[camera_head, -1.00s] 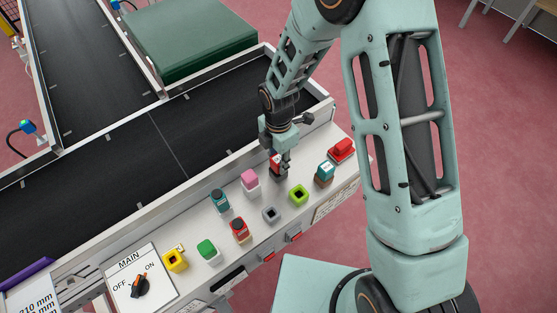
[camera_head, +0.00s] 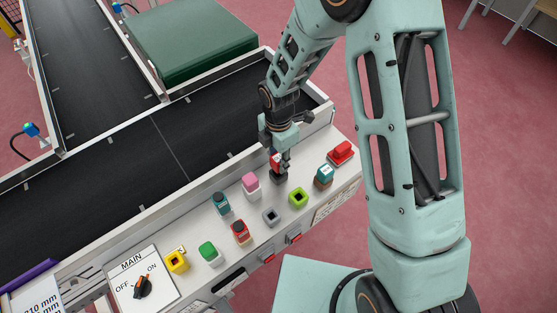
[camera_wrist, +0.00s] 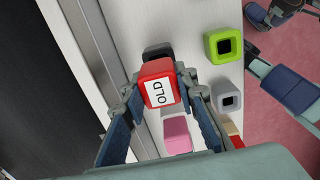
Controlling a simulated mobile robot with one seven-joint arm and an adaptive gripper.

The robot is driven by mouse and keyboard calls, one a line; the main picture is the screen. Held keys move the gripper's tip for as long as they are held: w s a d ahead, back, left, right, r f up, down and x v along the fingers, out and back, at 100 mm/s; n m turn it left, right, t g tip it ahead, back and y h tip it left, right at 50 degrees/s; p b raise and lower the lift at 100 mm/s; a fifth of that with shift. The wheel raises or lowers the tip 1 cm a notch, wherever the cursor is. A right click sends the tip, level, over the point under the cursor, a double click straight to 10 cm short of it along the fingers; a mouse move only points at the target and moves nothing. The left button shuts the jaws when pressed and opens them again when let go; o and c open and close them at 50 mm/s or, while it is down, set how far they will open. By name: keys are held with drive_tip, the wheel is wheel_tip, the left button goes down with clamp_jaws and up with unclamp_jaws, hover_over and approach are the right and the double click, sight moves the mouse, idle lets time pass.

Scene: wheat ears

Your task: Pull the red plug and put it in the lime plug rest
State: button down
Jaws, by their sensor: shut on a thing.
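In the head view, the red plug (camera_head: 275,161) shows small beside my gripper (camera_head: 280,163). A black socket (camera_wrist: 155,51) shows partly behind the plug, and its dark base (camera_head: 278,178) is under the gripper. I cannot tell whether the plug is still seated in it. The lime plug rest (camera_head: 298,197) is a square block with an empty dark opening, right of the gripper. It is upper right in the wrist view (camera_wrist: 224,46).
A grey rest (camera_head: 271,215), pink block (camera_head: 251,183), teal plugs (camera_head: 221,202) (camera_head: 324,175), another red plug (camera_head: 240,231), green block (camera_head: 208,252), yellow rest (camera_head: 176,261) and red switch (camera_head: 341,152) crowd the panel. A conveyor (camera_head: 120,160) lies behind.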

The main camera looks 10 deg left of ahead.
drive_tip(key=shift+r+p, duration=0.5)
drive_tip(key=shift+r, duration=0.55)
drive_tip(key=s+d+r+b, duration=0.2)
drive_tip(key=s+d+r, duration=0.2)
drive_tip(key=s+d, duration=0.2)
drive_tip(key=shift+s+d+r, duration=0.25)
drive_tip(key=shift+s+d, duration=0.05)
drive_tip(key=shift+d, duration=0.5)
drive_tip(key=shift+f+b, duration=2.3)
drive_tip(key=shift+f, duration=0.65)
drive_tip(key=shift+f, duration=0.15)
drive_tip(key=shift+f+b, duration=1.45)
drive_tip(key=shift+f, duration=0.45)
drive_tip(key=c, duration=1.5)
unclamp_jaws()
